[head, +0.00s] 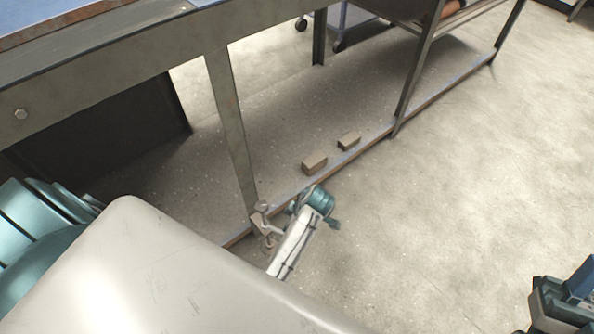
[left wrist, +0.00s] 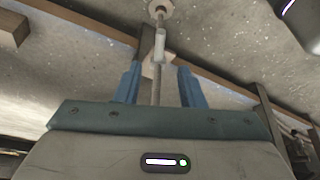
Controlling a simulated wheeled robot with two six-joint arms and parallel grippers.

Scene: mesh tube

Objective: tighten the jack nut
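In the left wrist view, a threaded jack rod (left wrist: 156,84) runs from a round foot (left wrist: 160,9) down between my fingers. A pale sleeve-like piece (left wrist: 160,45), perhaps the jack nut, sits on the rod beyond the fingertips. My left gripper (left wrist: 158,75) is open, one blue finger on each side of the rod with gaps visible. In the head view, the metal jack (head: 263,220) is at the foot of the bench leg. My left arm's white link and teal wrist are beside it; the fingers are too small to make out. A dark teal and blue part (head: 560,300) at bottom right may be my right gripper; its fingers are unclear.
The bench leg (head: 232,130) stands behind the jack, and a low rail (head: 430,105) runs along the floor. Two small blocks (head: 315,164) (head: 349,140) lie near the rail. The floor (head: 470,190) to the right is clear.

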